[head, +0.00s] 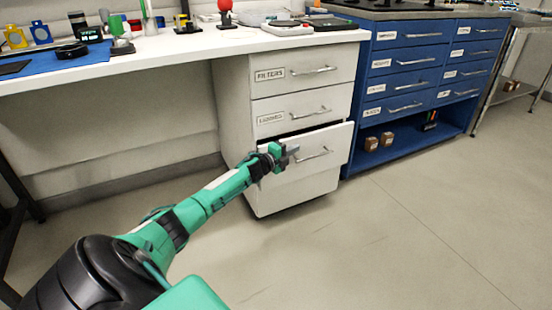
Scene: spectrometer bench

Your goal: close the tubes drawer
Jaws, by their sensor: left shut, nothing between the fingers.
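A white drawer unit stands under the bench, with labelled drawers. The third drawer (335,143) from the top stands partly pulled out, with a dark gap above its front. Its bar handle (314,154) shows on the right part of the front. I cannot see its label; my gripper covers the left part of the front. My left gripper (293,152) is shut and empty, in front of this drawer, left of the handle. I cannot tell whether it touches the front. The two drawers above, one labelled FILTERS (301,70), look closed. My right gripper is not in view.
The white bench top (190,44) carries several instruments and a blue mat (40,62). A blue cabinet (408,75) with several drawers stands to the right, with small boxes on its open lower shelf. The floor (400,230) in front is clear.

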